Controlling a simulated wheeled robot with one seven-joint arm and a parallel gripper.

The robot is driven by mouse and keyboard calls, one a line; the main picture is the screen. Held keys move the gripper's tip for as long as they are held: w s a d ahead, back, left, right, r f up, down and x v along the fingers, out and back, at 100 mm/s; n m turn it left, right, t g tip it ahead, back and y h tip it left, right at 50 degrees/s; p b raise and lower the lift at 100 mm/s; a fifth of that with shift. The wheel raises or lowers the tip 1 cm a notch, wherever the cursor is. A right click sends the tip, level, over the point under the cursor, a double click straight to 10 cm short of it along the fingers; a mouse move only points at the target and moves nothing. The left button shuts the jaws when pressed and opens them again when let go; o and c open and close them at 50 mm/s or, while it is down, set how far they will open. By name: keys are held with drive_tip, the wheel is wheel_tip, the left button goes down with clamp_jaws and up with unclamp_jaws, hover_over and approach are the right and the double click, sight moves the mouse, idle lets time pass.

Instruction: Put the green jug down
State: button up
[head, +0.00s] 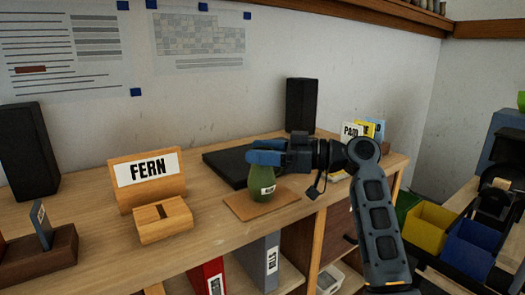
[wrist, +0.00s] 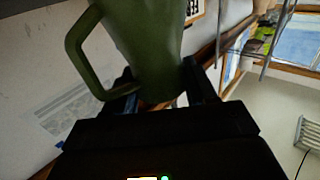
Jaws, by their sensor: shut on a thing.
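The green jug (head: 263,184) is upright at the wooden mat (head: 240,205) on the desk in the head view, with a small white label on its side. I cannot tell whether its base touches the mat. My gripper (head: 265,154) is shut on the jug near its top, with the blue fingers across it. In the wrist view the jug (wrist: 155,40) fills the upper middle, its handle to the left, between my gripper's fingers (wrist: 160,95). The fingers hide part of the jug's upper end.
A wooden block (head: 163,219) and a FERN sign (head: 147,172) stand left of the mat. A flat black item (head: 228,166) lies behind. A black speaker (head: 301,104) stands at the back. Yellow (head: 430,227) and blue (head: 468,249) bins are at right.

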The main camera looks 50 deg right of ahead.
drive_tip(key=shift+f, duration=0.1)
drive_tip(key=o, duration=1.5)
drive_tip(key=shift+r, duration=0.2)
drive_tip(key=b+v, duration=0.2)
drive_tip(key=v, duration=1)
drive_tip(key=shift+f, duration=0.1)
